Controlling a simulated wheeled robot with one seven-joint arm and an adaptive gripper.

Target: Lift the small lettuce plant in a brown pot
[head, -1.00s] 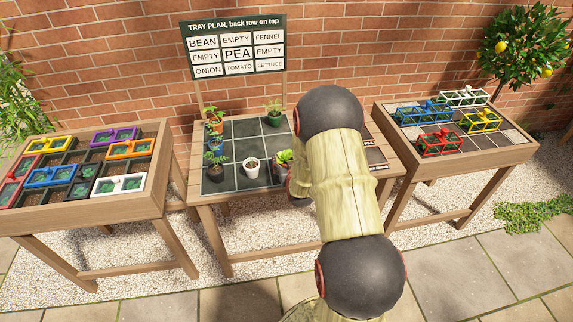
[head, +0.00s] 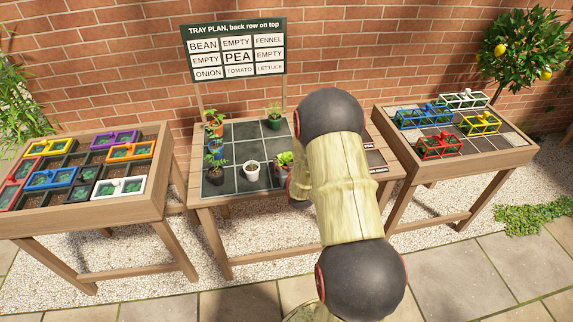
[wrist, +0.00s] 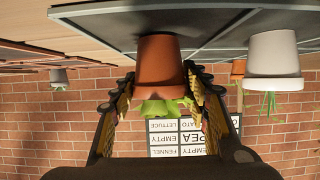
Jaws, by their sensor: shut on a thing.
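The small lettuce plant (head: 285,158) has bright green leaves and stands at the right front of the dark tray (head: 236,135), partly hidden by my arm. In the wrist view, which is upside down, its brown pot (wrist: 160,60) hangs base up with the leaves (wrist: 165,106) below the rim. My gripper (wrist: 162,88) has a finger on each side of the pot and is shut on it. The pot's base is close to the tray, and I cannot tell whether it touches.
A white pot (head: 252,170) stands close left of the lettuce. Several potted plants line the tray's left side, and a green pot (head: 274,123) is at the back. A plan board (head: 234,48) stands behind.

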